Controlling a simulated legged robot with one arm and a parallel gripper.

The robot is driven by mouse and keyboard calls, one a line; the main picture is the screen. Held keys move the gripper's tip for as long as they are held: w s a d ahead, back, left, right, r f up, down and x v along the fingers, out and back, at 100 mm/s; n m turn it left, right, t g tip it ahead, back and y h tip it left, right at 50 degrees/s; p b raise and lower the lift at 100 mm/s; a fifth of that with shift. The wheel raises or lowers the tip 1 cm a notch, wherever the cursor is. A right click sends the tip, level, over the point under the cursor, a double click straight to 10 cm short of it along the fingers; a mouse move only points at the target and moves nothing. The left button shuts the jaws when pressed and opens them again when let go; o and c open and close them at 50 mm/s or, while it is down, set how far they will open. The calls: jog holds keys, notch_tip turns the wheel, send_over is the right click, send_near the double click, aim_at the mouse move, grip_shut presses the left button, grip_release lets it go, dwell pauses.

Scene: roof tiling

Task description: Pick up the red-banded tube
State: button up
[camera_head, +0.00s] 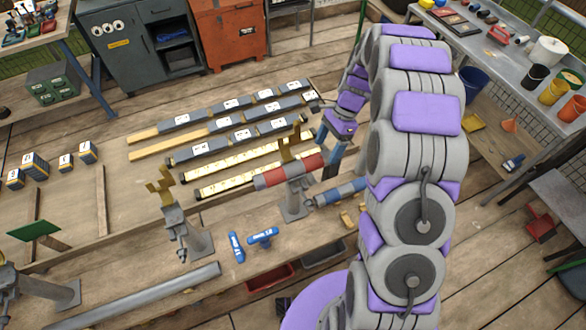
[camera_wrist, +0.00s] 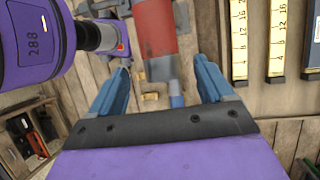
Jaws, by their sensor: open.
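The red-banded tube (camera_head: 272,177) lies across a grey stand (camera_head: 293,206) in the middle of the workbench, in the head view. My gripper (camera_head: 327,163) is over its right end, pointing down. In the wrist view the red part of the tube (camera_wrist: 155,28) shows ahead, between and beyond the blue fingertips (camera_wrist: 162,68). The fingers are spread apart and nothing is held between them. Whether a finger touches the tube cannot be told. The arm hides part of the area to the right.
A blue-banded tube (camera_head: 341,192) lies just right of the stand. Yellow measuring strips (camera_head: 235,180) and slate-grey bars (camera_head: 225,145) lie behind. Another stand with a yellow bracket (camera_head: 163,185) is at left. Blue tools (camera_head: 262,237) and a red bin (camera_head: 270,280) are in front.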

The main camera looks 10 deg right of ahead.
aim_at(325, 152)
jog(key=x, duration=0.3)
jog(key=shift+f, duration=0.3)
jog(key=shift+c, duration=0.4)
jog(key=c, duration=1.4)
